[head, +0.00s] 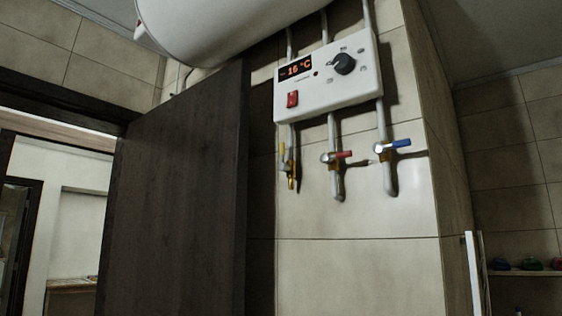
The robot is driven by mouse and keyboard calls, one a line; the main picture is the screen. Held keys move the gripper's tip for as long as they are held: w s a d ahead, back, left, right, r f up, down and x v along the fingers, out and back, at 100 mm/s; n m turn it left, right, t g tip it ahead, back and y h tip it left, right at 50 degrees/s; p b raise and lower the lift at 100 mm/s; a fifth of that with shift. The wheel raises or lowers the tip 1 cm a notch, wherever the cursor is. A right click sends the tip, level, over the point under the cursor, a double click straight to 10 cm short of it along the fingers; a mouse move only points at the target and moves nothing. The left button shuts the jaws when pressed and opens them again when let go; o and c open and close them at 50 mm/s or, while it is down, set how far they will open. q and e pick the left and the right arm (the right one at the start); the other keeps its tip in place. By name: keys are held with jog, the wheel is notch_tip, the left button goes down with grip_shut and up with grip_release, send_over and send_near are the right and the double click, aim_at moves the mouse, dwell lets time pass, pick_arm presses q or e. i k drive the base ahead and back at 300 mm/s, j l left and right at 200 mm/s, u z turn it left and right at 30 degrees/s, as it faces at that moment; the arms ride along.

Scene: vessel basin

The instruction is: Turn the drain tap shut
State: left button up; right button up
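Three taps sit on pipes below the heater's control box on the tiled wall. The left one is a brass tap with a yellow handle (283,152); its handle looks upright, roughly in line with its pipe, and its brass end (292,183) points down. It is probably the drain tap, though no label shows. The middle tap has a red handle (343,155) pointing right, roughly across its pipe. The right tap has a blue handle (400,143), also pointing right. Neither of my grippers is in view.
The white control box (330,98) has a display, a black knob (344,64) and a red switch (292,99). A white tank (225,22) hangs above. A dark door (180,190) stands close left of the taps. The wall below the taps is bare.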

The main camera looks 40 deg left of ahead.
aim_at(282, 166)
jog(key=i+j+u, duration=0.1)
jog(key=u, duration=0.7)
